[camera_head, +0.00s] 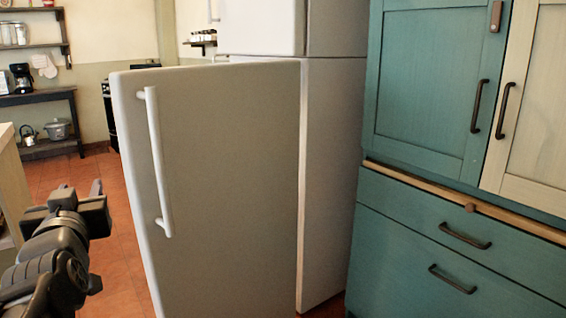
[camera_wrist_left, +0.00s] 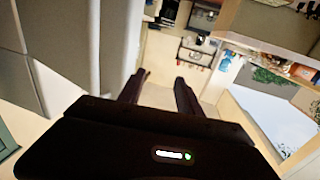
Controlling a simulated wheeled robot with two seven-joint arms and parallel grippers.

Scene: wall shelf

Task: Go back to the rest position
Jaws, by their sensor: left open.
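My left gripper (camera_head: 82,192) is at the lower left of the head view. In the left wrist view the open fingers (camera_wrist_left: 158,90) also show with an empty gap. The gripper is to the left of the white fridge door (camera_head: 225,190) and apart from its long handle (camera_head: 157,160). The door stands open, swung out from the fridge body (camera_head: 325,180). My right gripper is in neither view.
A teal cabinet (camera_head: 415,235) with dark handles stands at the right. A pale wooden counter edge (camera_head: 12,180) is close at the far left. A dark shelf table (camera_head: 40,98) stands at the back left. Red tiled floor (camera_head: 110,260) shows between the counter and the door.

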